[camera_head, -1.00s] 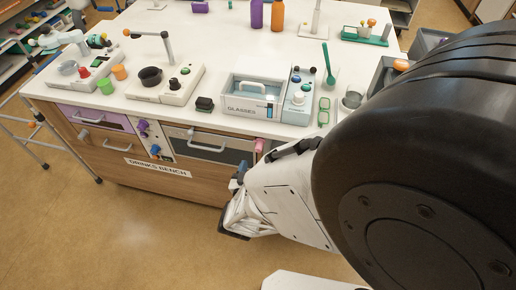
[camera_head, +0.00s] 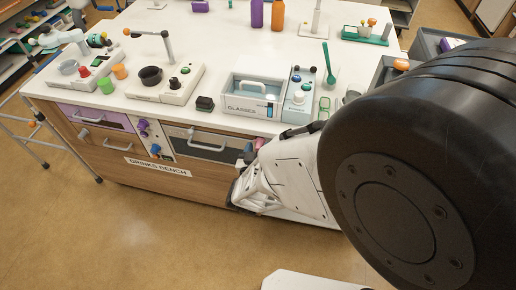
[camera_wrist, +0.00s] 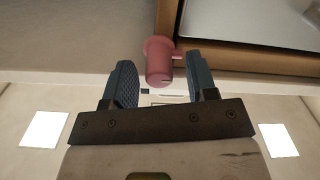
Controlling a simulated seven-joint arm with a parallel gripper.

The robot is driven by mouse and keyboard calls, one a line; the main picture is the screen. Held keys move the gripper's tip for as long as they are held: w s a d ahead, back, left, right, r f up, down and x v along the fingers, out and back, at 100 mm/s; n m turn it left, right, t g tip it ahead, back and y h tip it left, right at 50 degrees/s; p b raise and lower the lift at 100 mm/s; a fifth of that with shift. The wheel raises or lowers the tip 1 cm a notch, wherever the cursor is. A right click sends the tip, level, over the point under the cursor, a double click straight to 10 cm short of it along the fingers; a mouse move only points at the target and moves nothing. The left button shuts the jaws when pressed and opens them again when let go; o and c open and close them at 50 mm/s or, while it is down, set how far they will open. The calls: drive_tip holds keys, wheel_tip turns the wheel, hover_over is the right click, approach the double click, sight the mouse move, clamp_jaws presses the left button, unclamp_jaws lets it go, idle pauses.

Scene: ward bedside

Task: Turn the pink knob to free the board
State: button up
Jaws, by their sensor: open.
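The pink knob (camera_wrist: 158,60) shows in the wrist view as a short cylinder with a small stub on its right side. In the head view the pink knob (camera_head: 260,143) peeks out at the bench front, partly hidden by my arm. My gripper (camera_wrist: 160,78) is open, with one dark ribbed finger on each side of the knob. The knob lies between the fingertips, with gaps visible on both sides. A wide panel with a pale handle (camera_head: 208,147) is left of the knob in the head view; I cannot tell whether it is the board.
The drinks bench (camera_head: 222,83) carries a glasses tray (camera_head: 250,113), a control box (camera_head: 299,93) and several small devices. Other knobs (camera_head: 143,127) sit further left on its front. The floor (camera_head: 130,230) in front is clear. My arm hides the bench's right side.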

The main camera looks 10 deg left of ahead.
idle(0.3)
drive_tip(key=c, duration=0.9)
drive_tip(key=shift+m, duration=0.3)
drive_tip(key=m, duration=0.8)
drive_tip(key=shift+d+m, duration=0.1)
drive_tip(key=shift+m, duration=0.3)
drive_tip(key=m, duration=0.8)
drive_tip(key=shift+d+f+m, duration=0.1)
drive_tip(key=shift+m, duration=0.2)
